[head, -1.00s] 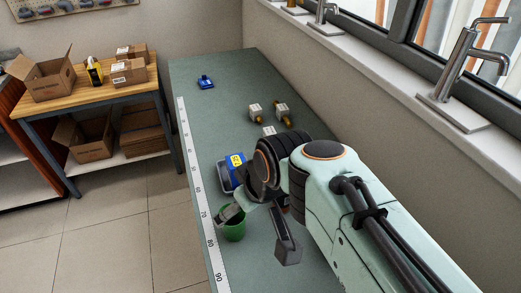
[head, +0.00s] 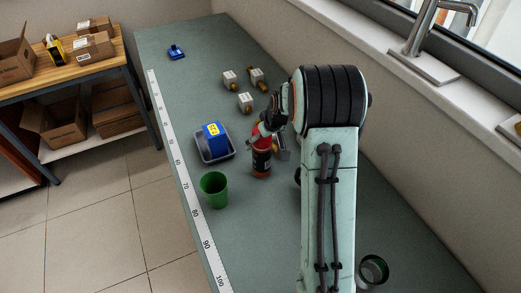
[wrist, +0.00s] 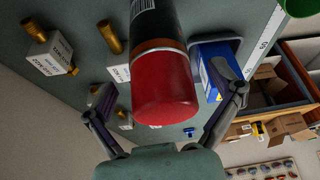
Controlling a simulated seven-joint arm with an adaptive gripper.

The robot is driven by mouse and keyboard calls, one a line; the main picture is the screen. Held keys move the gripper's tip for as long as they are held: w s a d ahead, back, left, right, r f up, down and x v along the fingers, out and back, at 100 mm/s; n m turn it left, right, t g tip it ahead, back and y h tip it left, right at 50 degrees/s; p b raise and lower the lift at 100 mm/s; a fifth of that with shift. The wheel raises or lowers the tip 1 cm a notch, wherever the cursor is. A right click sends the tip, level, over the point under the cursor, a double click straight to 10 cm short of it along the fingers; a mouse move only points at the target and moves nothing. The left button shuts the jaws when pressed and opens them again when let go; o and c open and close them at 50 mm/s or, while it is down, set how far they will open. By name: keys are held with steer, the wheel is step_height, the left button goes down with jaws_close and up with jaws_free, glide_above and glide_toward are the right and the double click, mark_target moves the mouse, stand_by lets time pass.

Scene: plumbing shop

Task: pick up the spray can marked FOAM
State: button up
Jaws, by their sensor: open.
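A black and red spray can (head: 261,161) stands upright on the green bench, beside the blue box; I cannot read its marking. In the wrist view the can (wrist: 165,85) fills the middle, red end nearest. There my gripper (wrist: 166,88) is open, with one finger on each side of the can and gaps between.
A blue box (head: 214,137) sits in a grey tray (head: 203,158) left of the can. A green cup (head: 214,190) stands nearer. Several white-tagged brass fittings (head: 246,102) lie farther back. The wall bounds the right side.

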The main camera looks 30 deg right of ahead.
steer(key=shift+w+f, duration=0.25)
steer(key=shift+f, duration=0.4)
steer(key=c, duration=1.3)
